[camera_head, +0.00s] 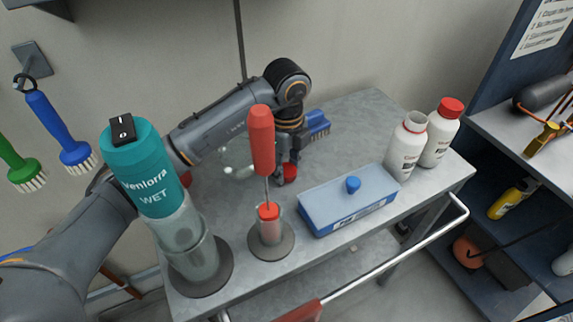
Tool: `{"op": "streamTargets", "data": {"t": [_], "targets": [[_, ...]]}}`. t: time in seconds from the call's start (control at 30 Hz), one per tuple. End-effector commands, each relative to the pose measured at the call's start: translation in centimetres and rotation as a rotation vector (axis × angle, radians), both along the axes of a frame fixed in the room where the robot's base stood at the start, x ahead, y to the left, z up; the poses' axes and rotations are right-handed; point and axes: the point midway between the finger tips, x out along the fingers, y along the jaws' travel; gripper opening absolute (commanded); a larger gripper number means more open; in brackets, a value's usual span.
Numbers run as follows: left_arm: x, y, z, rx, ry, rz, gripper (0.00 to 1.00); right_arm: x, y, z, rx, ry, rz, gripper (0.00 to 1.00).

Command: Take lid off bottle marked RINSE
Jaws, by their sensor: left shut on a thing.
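Two white bottles stand at the right of the grey bench top. The nearer bottle (405,149) has an open mouth with no lid. The other bottle (439,137) wears a red lid (451,107). The print on both labels is too small to read, so I cannot tell which is marked RINSE. My left gripper (288,165) points down near the middle of the bench, left of the bottles and behind the blue box. It is shut on a small red lid (290,173), close to the bench surface. Whether the lid touches the bench is unclear. My right gripper is not in view.
A blue box (345,207) with a grey top lies in front of the gripper. A red-handled tool (262,140) stands upright in a holder. A teal-topped dispenser (145,170) stands front left. A blue brush (318,123) lies behind. A rail (400,253) runs along the front.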

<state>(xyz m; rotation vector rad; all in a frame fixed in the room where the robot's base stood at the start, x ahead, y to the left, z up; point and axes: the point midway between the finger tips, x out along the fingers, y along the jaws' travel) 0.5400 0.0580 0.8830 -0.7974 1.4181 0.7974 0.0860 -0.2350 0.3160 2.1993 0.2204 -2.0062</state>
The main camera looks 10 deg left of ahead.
Motion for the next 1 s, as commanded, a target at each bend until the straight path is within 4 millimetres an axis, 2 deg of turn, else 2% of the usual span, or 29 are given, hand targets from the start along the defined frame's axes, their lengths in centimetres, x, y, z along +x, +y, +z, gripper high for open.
{"op": "streamTargets", "data": {"t": [0.07, 0.1, 0.2, 0.47, 0.63, 0.77, 1.0], "targets": [[0.0, 0.0, -0.4, 0.001, 0.001, 0.000, 0.04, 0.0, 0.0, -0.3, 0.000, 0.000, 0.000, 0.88], [0.0, 0.0, -0.3, 0.000, 0.000, 0.000, 0.46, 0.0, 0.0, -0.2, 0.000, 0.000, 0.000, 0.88], [0.0, 0.0, -0.3, 0.001, 0.001, 0.000, 0.65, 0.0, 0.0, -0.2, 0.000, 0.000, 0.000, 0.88], [0.0, 0.0, -0.3, 0.001, 0.001, 0.000, 0.65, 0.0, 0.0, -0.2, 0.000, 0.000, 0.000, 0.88], [0.1, 0.0, 0.7, -0.002, -0.003, 0.000, 0.65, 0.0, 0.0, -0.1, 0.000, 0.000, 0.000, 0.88], [0.1, 0.0, 2.9, -0.002, -0.005, -0.001, 0.65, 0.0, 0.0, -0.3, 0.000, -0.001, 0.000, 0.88], [0.1, 0.0, 8.4, 0.000, -0.006, 0.001, 0.65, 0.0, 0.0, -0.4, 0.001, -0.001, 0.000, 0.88]]}}
